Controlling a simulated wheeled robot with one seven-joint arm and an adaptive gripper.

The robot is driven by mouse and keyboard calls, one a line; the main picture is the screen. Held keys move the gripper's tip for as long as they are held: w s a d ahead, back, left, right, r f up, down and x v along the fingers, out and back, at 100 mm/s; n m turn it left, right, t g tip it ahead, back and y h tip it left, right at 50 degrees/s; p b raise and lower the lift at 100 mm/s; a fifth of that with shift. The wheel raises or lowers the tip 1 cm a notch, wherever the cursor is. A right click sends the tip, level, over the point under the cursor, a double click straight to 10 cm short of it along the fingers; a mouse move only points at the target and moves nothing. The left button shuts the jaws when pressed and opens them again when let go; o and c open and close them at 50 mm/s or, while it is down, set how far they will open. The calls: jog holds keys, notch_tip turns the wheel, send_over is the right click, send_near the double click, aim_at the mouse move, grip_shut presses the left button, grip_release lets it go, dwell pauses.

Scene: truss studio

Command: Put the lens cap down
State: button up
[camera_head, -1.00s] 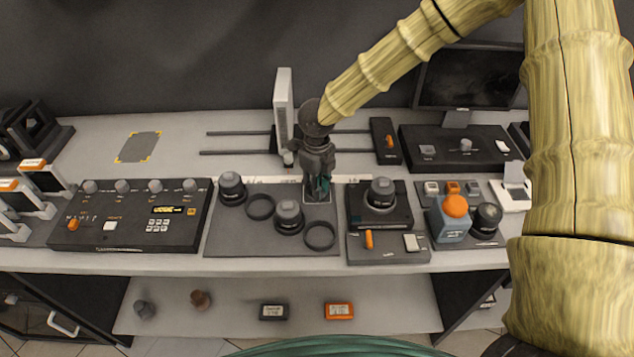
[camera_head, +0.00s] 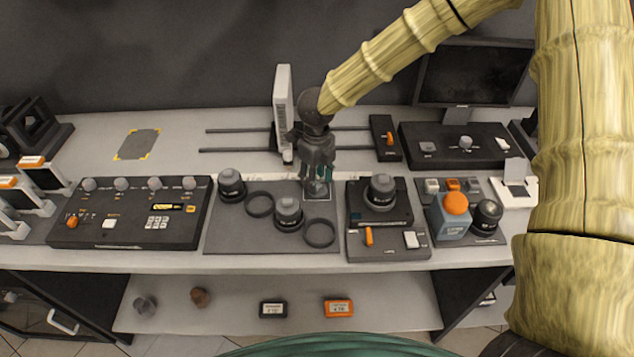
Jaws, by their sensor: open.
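My gripper (camera_head: 317,182) has teal fingertips and points down over the white-outlined square (camera_head: 326,196) at the back right of the dark mat (camera_head: 222,238). It is open. A small dark greyish patch shows between and under the fingertips, and it may be the lens cap. The fingers hide most of it, so I cannot tell its outline or whether it touches the mat. Two dark lenses, one at the back left (camera_head: 231,186) and one nearer the front (camera_head: 288,216), stand on the same mat beside two dark rings (camera_head: 260,205) (camera_head: 320,233).
A control panel (camera_head: 130,214) with knobs lies left of the mat. A device with a lens on it (camera_head: 386,214) sits close to the right. An orange-capped blue bottle (camera_head: 453,217) stands further right. A white upright slab (camera_head: 283,112) and rails (camera_head: 235,131) are behind my gripper.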

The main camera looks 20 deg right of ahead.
notch_tip(320, 180, up, 10)
jog(key=b, duration=0.1)
jog(key=shift+b, duration=0.3)
jog(key=shift+r, duration=0.1)
